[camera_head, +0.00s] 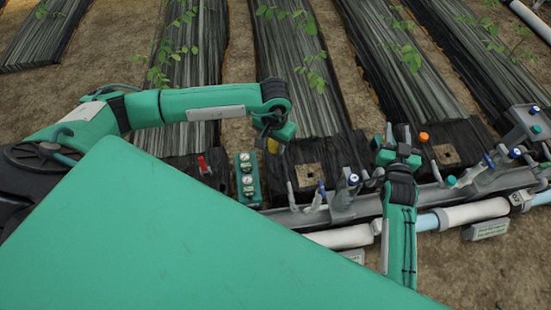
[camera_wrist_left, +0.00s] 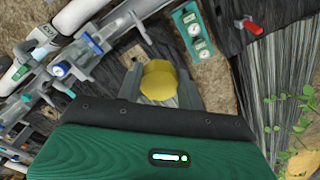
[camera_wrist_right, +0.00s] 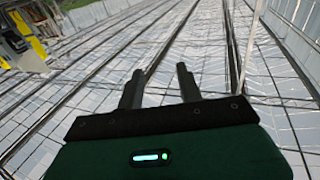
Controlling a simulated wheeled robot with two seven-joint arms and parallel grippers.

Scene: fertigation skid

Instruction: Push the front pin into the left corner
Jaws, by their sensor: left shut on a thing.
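My left gripper (camera_head: 271,140) is shut on a yellow many-sided knob-like piece (camera_head: 273,146), held above the black film beds. In the left wrist view the yellow piece (camera_wrist_left: 160,82) sits between the two fingers; what lies below it is hidden, and I cannot tell whether it is the front pin. A tan square plate with a dark hole (camera_head: 308,177) lies to the right of and below this gripper in the head view. My right gripper (camera_wrist_right: 160,78) is open and empty, with its fingers apart. I cannot clearly make out a pin or the left corner.
A teal gauge panel (camera_head: 248,182) and a red-handled valve (camera_head: 203,165) stand left of the grey manifold rail (camera_head: 370,207). Blue-capped valves and an orange cap (camera_head: 423,137) crowd near my right arm. Another tan plate (camera_head: 446,155) lies right. White pipe (camera_head: 475,211) runs in front.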

